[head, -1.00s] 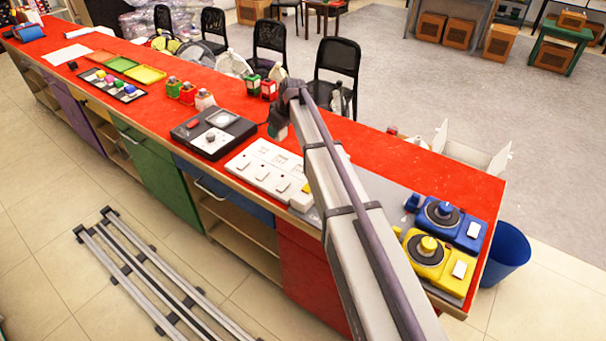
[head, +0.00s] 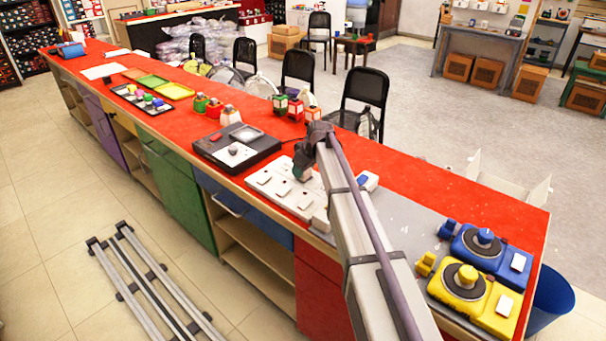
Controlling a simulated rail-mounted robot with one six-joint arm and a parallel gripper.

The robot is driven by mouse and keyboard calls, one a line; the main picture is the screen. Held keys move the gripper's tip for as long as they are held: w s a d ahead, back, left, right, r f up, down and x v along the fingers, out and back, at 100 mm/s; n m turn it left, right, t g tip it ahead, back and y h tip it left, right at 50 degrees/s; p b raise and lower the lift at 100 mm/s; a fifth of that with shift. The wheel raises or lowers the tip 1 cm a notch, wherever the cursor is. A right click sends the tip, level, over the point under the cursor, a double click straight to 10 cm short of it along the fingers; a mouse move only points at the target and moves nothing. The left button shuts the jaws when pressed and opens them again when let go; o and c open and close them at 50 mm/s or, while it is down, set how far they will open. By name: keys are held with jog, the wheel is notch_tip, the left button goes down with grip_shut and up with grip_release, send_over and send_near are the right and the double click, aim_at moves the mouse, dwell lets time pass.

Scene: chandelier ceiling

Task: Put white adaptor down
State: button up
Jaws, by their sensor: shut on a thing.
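My gripper (head: 302,172) is at the far end of my arm, pointing down over the white panel (head: 282,187) on the red counter. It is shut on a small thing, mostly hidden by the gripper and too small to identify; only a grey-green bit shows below. I cannot tell whether that thing touches the panel. A white bottle-like piece (head: 230,115) stands on the counter behind the black device, beside a red one (head: 214,108) and a green one (head: 200,103).
The black device (head: 236,147) is left of the panel. Yellow (head: 466,284) and blue (head: 480,245) units stand at the counter's right end. Green (head: 280,104) and red (head: 295,109) pieces stand near the back edge. The red counter (head: 440,200) is clear at right.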

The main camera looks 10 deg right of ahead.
jog(key=shift+f, duration=0.2)
jog(key=o, duration=1)
jog(key=shift+r, duration=0.1)
jog(key=p+v, duration=1.1)
jog(key=v, duration=0.1)
jog(key=s+a+m+g+h, duration=0.1)
jog(key=s+m, duration=0.1)
jog(key=s, duration=0.9)
jog(key=s+a+m+g+h, duration=0.1)
jog(key=s+m, duration=0.2)
jog(key=s, duration=0.8)
jog(key=s+a+f+m+g, duration=0.1)
jog(key=s+m, duration=0.1)
jog(key=s, duration=1)
jog(key=shift+m+g+h, duration=0.3)
jog(key=shift+h, duration=0.1)
